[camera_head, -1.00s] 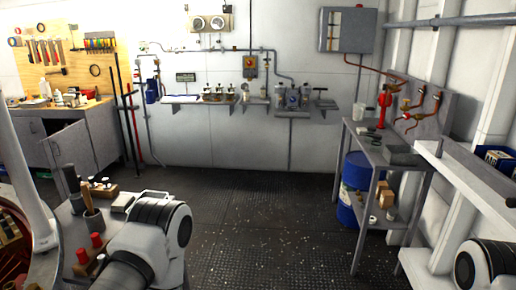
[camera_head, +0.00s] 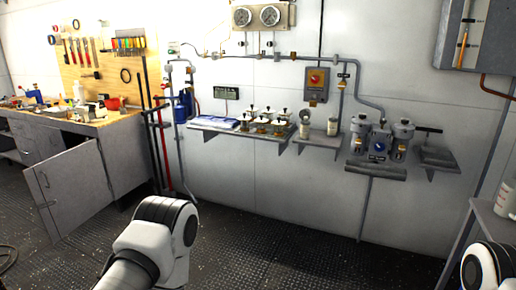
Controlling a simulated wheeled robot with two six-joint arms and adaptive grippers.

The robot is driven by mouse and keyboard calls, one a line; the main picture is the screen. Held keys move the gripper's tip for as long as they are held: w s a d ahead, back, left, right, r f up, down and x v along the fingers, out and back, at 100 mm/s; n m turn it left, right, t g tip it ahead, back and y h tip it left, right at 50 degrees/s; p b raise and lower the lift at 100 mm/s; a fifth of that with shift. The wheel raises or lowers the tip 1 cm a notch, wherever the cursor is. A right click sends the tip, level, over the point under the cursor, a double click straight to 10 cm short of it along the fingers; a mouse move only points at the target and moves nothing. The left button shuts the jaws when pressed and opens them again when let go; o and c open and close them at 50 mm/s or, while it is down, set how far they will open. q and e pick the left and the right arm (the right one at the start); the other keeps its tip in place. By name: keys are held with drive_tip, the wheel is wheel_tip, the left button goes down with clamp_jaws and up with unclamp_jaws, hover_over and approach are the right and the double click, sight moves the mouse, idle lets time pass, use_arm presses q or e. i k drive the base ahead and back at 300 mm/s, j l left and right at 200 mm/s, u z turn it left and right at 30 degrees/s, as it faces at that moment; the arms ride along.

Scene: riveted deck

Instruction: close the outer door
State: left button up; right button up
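A grey cabinet door (camera_head: 76,187) stands open under the workbench at the left. It is swung out from the cabinet front, with a small dark handle near its free edge. The grey cabinet (camera_head: 125,155) shows beside it, and a dark gap shows above and behind the door. No other door is clearly in view. White and black links of both my arms show at the bottom, well short of the door. Neither of my grippers is in view.
The workbench top (camera_head: 75,122) holds tools and bottles. Red and black upright bars (camera_head: 160,150) stand right of the cabinet. A wall shelf (camera_head: 245,130) carries instruments. A grey table (camera_head: 490,225) is at the right edge. The dark textured floor (camera_head: 290,245) ahead is clear.

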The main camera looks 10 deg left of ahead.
sight(76, 176)
drive_tip(key=i+j+u, duration=0.3)
drive_tip(key=i+u, duration=0.6)
drive_tip(key=i, duration=0.25)
drive_tip(key=i+u, duration=0.45)
drive_tip(key=i, duration=0.15)
drive_tip(key=i+l+u, duration=0.45)
drive_tip(key=i+u, duration=0.4)
drive_tip(key=i, duration=1.6)
